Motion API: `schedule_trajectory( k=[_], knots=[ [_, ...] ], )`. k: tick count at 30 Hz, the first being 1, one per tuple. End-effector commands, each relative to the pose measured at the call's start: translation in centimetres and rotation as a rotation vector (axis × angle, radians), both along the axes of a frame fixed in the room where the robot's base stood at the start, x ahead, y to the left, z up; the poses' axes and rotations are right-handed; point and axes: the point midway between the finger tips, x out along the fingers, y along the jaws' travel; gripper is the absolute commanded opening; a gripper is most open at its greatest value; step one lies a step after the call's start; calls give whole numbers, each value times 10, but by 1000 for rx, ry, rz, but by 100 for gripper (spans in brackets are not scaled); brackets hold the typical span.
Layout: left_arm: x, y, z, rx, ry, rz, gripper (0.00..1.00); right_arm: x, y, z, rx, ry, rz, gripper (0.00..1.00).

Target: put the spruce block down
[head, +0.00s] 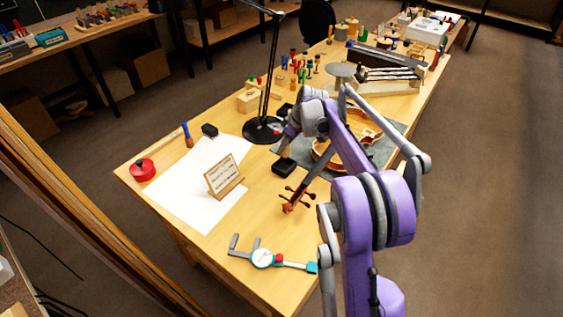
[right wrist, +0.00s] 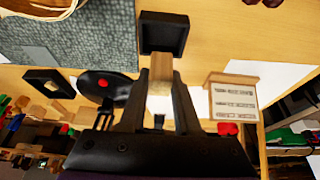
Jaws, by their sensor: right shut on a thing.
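My right gripper (right wrist: 160,85) is shut on the spruce block (right wrist: 160,70), a small pale wooden piece between its fingertips. In the right wrist view the block's far end overlaps the edge of a black square tray (right wrist: 146,32); I cannot tell whether they touch. In the head view this tray (head: 284,168) lies on the bench just below my right gripper (head: 280,146), and the block cannot be made out there. My left gripper is not in view.
A lamp base (head: 262,130) stands close left of the gripper. A card stand (head: 225,177) is on white paper (head: 185,185). A violin body lies on a grey mat (right wrist: 85,40). A scroll (head: 290,206) and a dial caliper (head: 262,258) lie nearer the front. Another black tray (right wrist: 42,76) is beyond the lamp.

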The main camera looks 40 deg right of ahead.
Motion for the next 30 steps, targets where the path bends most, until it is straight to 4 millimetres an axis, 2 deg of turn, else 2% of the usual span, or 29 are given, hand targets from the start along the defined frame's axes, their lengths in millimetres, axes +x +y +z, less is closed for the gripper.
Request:
schedule_trajectory(
  k=[3, 8, 15, 27, 28, 30],
  knots=[
    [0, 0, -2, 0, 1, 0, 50, 0, 0, -19, 0, 0, 1, 0],
    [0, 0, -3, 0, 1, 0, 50, 0, 1, -30, 0, 0, 1, 0],
    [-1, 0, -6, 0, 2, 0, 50, 0, 1, -61, -1, 0, 1, 0],
    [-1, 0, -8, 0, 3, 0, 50, 0, 1, -67, -1, 1, 1, 0],
    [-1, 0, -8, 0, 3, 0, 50, 0, 1, -66, 0, 0, 1, 36],
    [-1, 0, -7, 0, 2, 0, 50, 0, 1, -66, 0, 0, 1, 44]
  ],
)
